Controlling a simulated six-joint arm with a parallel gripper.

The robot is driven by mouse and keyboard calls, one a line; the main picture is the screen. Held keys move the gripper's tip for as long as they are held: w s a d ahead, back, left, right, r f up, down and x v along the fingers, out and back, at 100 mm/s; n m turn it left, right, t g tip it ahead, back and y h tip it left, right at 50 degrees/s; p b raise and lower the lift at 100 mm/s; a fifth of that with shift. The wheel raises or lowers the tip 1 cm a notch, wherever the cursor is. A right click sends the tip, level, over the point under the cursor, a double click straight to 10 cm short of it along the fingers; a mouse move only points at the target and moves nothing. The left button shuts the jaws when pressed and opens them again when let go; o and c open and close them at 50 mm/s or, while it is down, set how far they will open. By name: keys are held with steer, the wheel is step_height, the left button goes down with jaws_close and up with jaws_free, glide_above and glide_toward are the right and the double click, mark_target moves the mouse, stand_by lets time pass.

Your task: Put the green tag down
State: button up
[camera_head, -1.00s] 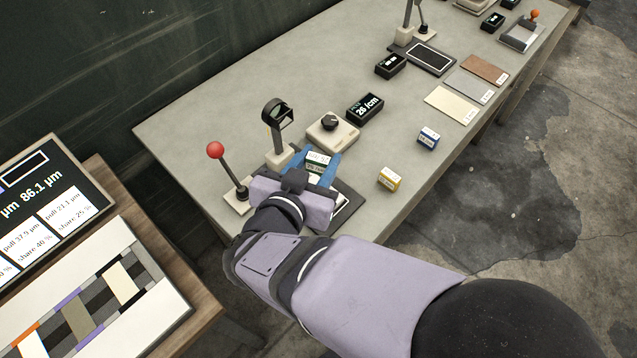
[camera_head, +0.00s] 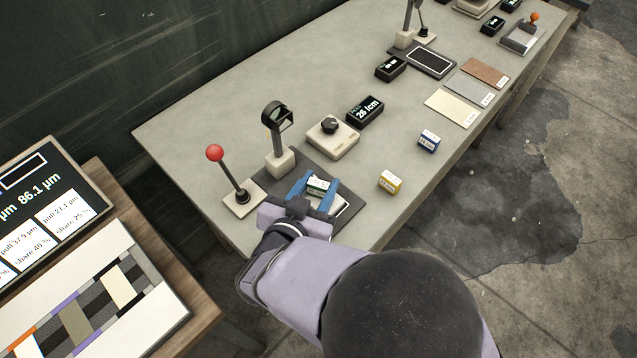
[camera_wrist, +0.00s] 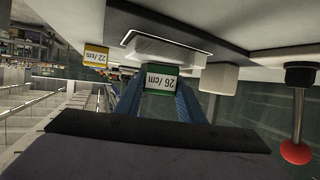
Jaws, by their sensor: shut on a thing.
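The green tag (camera_head: 318,186) is a small green block with a white label, held between the blue fingers of my gripper (camera_head: 319,184). It also shows in the wrist view (camera_wrist: 160,82), upside down, with its label reading 26 /cm. My gripper is shut on it, over the dark mat (camera_head: 268,185) at the near end of the bench. A white-edged pad (camera_head: 342,206) on the mat is partly hidden by the fingers. I cannot tell whether the tag touches the mat or hangs just above it.
A red-knobbed lever (camera_head: 229,178) and a black magnifier stand (camera_head: 279,140) are left of the gripper. A dial box (camera_head: 332,138) and a 26 /cm display (camera_head: 365,110) stand behind. The yellow tag (camera_head: 390,182) and blue tag (camera_head: 429,141) lie to the right, with bare bench around them.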

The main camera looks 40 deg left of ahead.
steer(key=shift+f, duration=0.15)
steer(key=o, duration=1)
steer(key=shift+r, duration=0.2)
steer(key=shift+v, duration=3.75)
